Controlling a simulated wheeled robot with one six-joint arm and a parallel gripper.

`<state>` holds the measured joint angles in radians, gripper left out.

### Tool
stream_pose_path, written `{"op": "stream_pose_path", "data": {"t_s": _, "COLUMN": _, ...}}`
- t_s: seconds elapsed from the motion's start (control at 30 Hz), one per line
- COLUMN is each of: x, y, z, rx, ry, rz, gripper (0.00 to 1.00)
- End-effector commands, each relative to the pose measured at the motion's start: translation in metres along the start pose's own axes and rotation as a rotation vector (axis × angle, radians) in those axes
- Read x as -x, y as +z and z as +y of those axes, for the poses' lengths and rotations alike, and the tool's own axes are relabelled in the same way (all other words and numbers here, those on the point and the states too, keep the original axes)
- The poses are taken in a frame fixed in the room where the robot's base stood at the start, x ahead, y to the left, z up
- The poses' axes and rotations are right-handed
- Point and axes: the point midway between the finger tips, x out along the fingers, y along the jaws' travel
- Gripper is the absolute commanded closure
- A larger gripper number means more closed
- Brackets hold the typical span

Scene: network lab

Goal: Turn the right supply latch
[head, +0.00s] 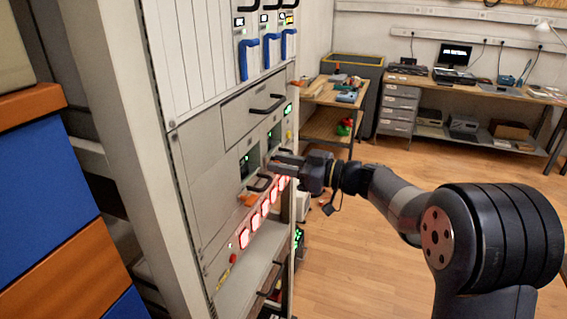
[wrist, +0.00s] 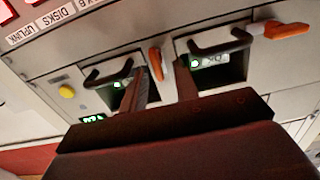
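In the wrist view, which looks inverted against the head view, the right supply's orange latch (wrist: 156,62) points along the gap between the two supplies. My gripper (wrist: 161,68) is open, with one fingertip on each side of this latch. I see a gap at the fingers, and contact is not clear. The right supply's black handle (wrist: 108,76) is beside it. The other supply has a black handle (wrist: 222,42) and an orange latch (wrist: 285,30) turned sideways; that latch also shows in the head view (head: 249,199). In the head view my gripper (head: 279,161) is at the rack front and hides the right latch.
Red lit switches (head: 255,221) line the panel just below the supplies. A drawer handle (head: 267,104) sticks out above. A yellow button (wrist: 67,91) is beside the right supply. Blue handles (head: 271,50) are higher up. The floor (head: 370,250) right of the rack is clear.

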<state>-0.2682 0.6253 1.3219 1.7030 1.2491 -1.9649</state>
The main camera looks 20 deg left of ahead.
Motion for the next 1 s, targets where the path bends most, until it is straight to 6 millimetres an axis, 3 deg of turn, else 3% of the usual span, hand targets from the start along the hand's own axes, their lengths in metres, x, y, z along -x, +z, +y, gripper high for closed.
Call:
{"op": "stream_pose_path", "data": {"t_s": 0.37, "x": 0.0004, "y": -0.0001, "z": -0.0001, "rx": 0.0, "ry": 0.0, "rz": 0.0, "gripper": 1.0}}
{"op": "stream_pose_path", "data": {"t_s": 1.0, "x": 0.0007, "y": 0.0051, "z": 0.0009, "rx": -0.104, "ry": 0.0, "rz": -0.002, "gripper": 1.0}}
